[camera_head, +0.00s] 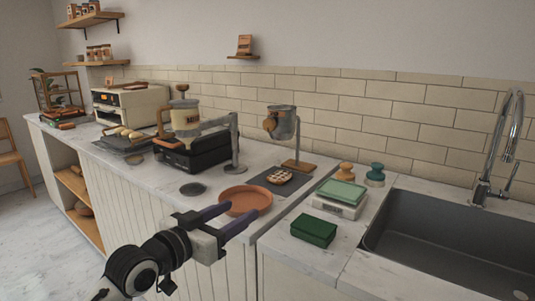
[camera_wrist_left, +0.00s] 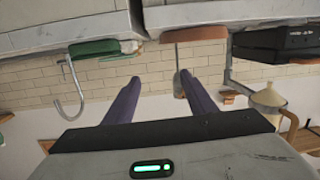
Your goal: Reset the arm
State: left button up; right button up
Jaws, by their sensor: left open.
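My left gripper (camera_head: 242,212) is open and empty in front of the counter in the head view, its two purple fingers pointing toward the back right. Its fingertips overlap the terracotta dish (camera_head: 245,199) in the picture; no contact can be made out. In the left wrist view, which looks upside down, the fingers (camera_wrist_left: 162,79) are spread apart with nothing between them. My right gripper is not in view.
A green box (camera_head: 314,231), a scale with a green top (camera_head: 341,195) and a sink (camera_head: 450,240) lie to the right. A metal grinder stand (camera_head: 283,124), a coffee machine (camera_head: 190,150) and an oven (camera_head: 132,105) stand farther back. The floor (camera_head: 40,240) at left is clear.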

pick_arm(q)
jog(key=s+a+f+n+g+y, duration=0.1)
jog(key=s+f, duration=0.2)
jog(key=f, duration=0.4)
jog(key=s+f+n+y, duration=0.1)
jog(key=s+f, duration=0.2)
jog(key=f, duration=0.4)
jog(key=s+a+f+n+g+y, duration=0.1)
jog(key=s+a+f+g+y, duration=0.1)
jog(key=s+f, duration=0.9)
jog(key=s+a+f+n+g+y+p, duration=0.1)
jog(key=s+a+f, duration=0.4)
jog(key=s+f, duration=0.7)
jog(key=s+g+y, duration=0.1)
jog(key=s, duration=0.4)
jog(key=shift+s+a+f+y, duration=0.2)
jog(key=shift+s+f+y, duration=0.05)
jog(key=shift+s+y, duration=0.1)
